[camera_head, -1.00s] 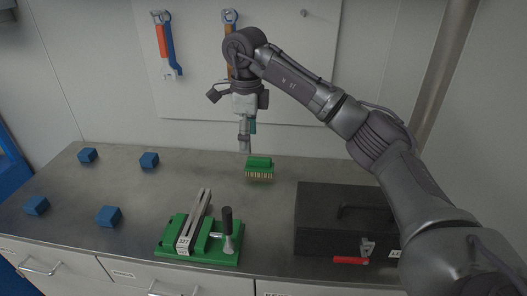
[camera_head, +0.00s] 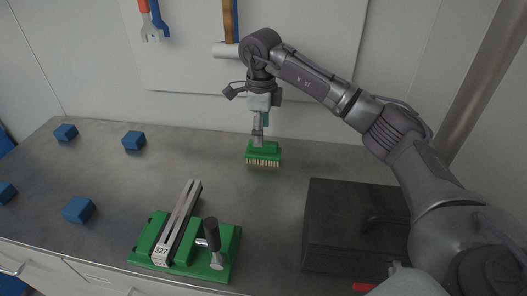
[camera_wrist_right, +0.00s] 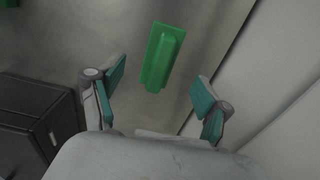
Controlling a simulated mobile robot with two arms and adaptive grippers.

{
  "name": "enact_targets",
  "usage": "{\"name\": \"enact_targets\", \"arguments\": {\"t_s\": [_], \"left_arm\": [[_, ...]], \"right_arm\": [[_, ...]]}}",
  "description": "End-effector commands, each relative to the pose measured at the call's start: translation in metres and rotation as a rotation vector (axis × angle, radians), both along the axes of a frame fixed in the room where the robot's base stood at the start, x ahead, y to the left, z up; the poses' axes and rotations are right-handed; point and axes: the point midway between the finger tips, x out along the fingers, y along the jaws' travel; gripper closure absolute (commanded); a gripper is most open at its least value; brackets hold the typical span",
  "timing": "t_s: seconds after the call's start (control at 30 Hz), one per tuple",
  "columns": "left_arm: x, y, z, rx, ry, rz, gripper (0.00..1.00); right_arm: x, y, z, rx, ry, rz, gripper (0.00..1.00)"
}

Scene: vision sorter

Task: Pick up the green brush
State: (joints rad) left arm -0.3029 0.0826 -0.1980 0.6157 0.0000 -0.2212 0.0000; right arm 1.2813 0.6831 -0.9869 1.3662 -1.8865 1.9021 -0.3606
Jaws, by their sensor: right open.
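The green brush (camera_head: 263,152) stands on the metal worktop, bristles down, near the back middle. It also shows in the right wrist view (camera_wrist_right: 161,56), seen from above, ahead of and between the spread fingers. My right gripper (camera_head: 259,139) hangs above the brush in the head view, pointing down, and its tip overlaps the brush's top edge there. In the wrist view the right gripper (camera_wrist_right: 158,90) is open with teal finger pads and nothing between them. Whether a fingertip touches the brush cannot be told. My left gripper is not in view.
A green fixture (camera_head: 147,238) with a metal rail and black-handled lever stands at the front. A black toolbox (camera_head: 340,215) is on the right. Several blue blocks (camera_head: 134,140) lie on the left. A pegboard with tools (camera_head: 180,60) is behind. The worktop around the brush is clear.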

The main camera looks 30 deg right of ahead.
Motion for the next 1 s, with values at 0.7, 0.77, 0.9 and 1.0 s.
{"name": "enact_targets", "arguments": {"t_s": [0.7, 0.77, 0.9, 1.0], "left_arm": [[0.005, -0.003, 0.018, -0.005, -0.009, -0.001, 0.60], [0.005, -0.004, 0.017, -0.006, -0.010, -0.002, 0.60], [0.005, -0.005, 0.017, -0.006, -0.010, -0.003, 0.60], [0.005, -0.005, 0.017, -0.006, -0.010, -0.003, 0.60]], "right_arm": [[-0.003, -0.004, -0.073, 0.000, -0.001, 0.000, 0.23], [-0.003, -0.004, -0.074, 0.000, -0.001, 0.000, 0.23], [-0.003, -0.004, -0.074, 0.000, -0.001, 0.000, 0.25], [-0.003, -0.004, -0.074, -0.001, -0.001, 0.000, 0.41]]}}
